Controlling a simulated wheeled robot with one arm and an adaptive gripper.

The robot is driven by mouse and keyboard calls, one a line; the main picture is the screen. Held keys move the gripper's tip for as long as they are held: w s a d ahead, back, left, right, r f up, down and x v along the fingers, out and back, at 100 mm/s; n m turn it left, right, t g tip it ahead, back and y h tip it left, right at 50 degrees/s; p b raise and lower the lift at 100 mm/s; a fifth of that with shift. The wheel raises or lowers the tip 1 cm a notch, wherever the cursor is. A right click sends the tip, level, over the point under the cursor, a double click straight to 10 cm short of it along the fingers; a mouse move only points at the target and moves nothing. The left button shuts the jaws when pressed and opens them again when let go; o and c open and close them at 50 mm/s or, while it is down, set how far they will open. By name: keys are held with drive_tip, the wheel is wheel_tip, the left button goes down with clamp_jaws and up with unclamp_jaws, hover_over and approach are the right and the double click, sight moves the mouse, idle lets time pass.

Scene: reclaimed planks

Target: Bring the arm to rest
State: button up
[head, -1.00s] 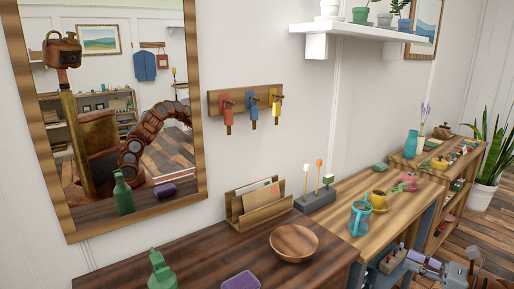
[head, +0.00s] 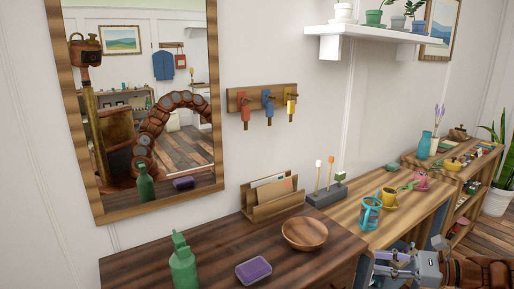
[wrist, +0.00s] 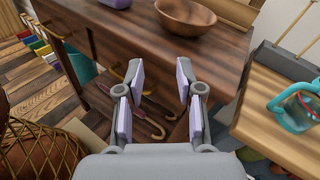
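My gripper (head: 384,264) is low at the right in the head view, in front of the tables, with my arm coming in from the bottom right corner. In the wrist view my gripper (wrist: 161,88) has its two padded fingers apart with nothing between them. It points toward the front of the dark wooden table (wrist: 205,62), apart from it as far as I can tell. My arched arm also shows in the mirror (head: 103,190).
A turquoise mug (head: 370,214) and a yellow cup (head: 389,199) stand on the lighter table.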

drive_tip(key=s+a+n+g+h, duration=0.2)
drive_tip(key=s+a+n+g, duration=0.4)
drive_tip(key=a, duration=0.4)
drive_tip(key=s+a+n+g+h, duration=0.35)
drive_tip(key=s+a+n, duration=0.35)
drive_tip(key=a, duration=0.4)
drive_tip(key=s+d+f+n+h, duration=0.2)
drive_tip(key=s+d+n+h, duration=0.15)
drive_tip(key=s, duration=0.55)
drive_tip(key=s+d+f+n+h, duration=0.1)
drive_tip(key=s+d+n+h, duration=0.1)
drive_tip(key=s+n+h, duration=0.5)
wheel_tip(320, 180, up, 17)
drive_tip(key=m+y+p, duration=0.1)
drive_tip(key=m+p, duration=0.1)
drive_tip(key=p, duration=1.4)
drive_tip(key=shift+s+d+r+y, duration=0.15)
drive_tip(key=shift+s+r+y, duration=0.05)
drive_tip(key=shift+s+y, duration=0.15)
